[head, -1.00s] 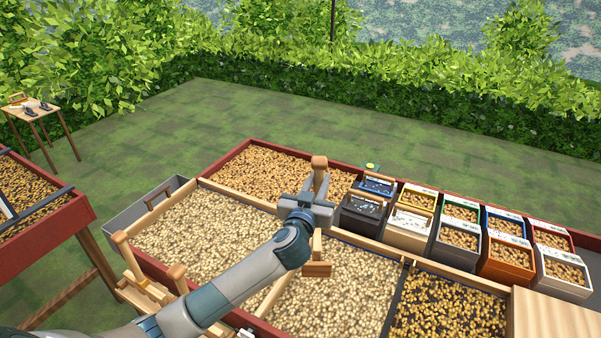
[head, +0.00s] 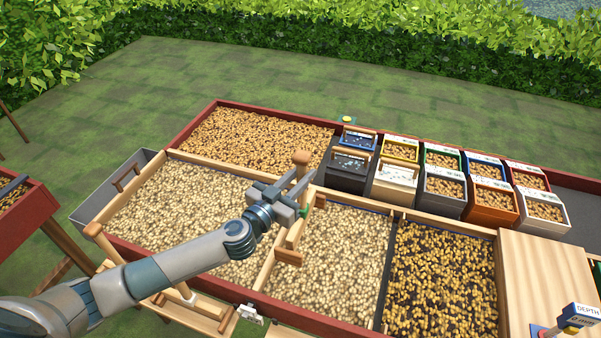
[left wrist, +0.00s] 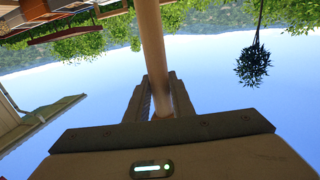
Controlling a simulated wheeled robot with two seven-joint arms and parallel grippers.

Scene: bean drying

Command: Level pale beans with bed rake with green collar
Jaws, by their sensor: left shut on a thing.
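My left gripper (head: 300,192) is shut on the upright wooden handle of the bed rake (head: 289,257). Its green collar (head: 320,201) shows just beside the fingers. The rake's wooden head hangs low at the wooden divider between two compartments of pale beans; I cannot tell whether it touches them. Pale beans fill the left compartment (head: 175,205) and the right one (head: 340,265), with a fairly even-looking surface. In the left wrist view the handle (left wrist: 152,50) runs up from between the fingers. My right gripper is out of view.
Several labelled bean boxes (head: 443,185) stand along the back right. Darker beans (head: 445,280) lie in the compartment to the right, beside a bare wooden board (head: 545,270). A grey bin (head: 105,195) and wooden-handled tools (head: 100,238) are at the left. Orange-brown beans (head: 255,140) fill the back bed.

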